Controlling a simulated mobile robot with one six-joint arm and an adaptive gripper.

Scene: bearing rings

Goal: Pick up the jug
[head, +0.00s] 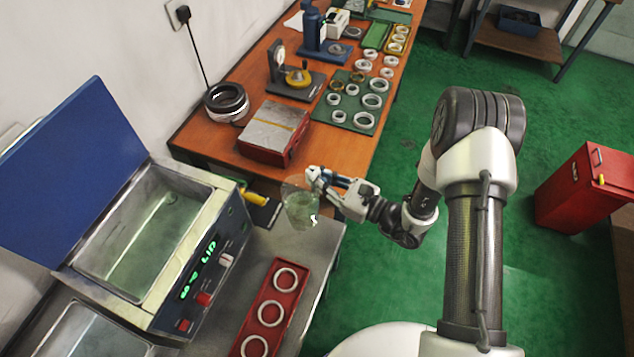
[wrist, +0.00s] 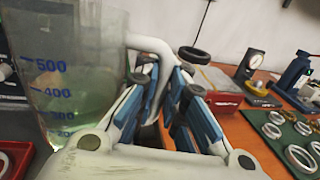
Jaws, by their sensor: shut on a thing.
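In the wrist view the jug (wrist: 75,75) fills the left side, upright or nearly so, with blue volume marks and a white handle (wrist: 150,43). My gripper (head: 318,177) reaches the jug from the right and is shut on its handle. In the wrist view the blue-padded fingers (wrist: 165,95) stand at the handle, whose lower part they hide. I cannot tell whether the jug's base touches the bench.
A tank with an open blue lid (head: 75,180) stands left of the jug. A red tray of rings (head: 255,325) lies in front. A red-sided block (head: 272,133), gauges and several rings are on the wooden table (head: 340,160).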

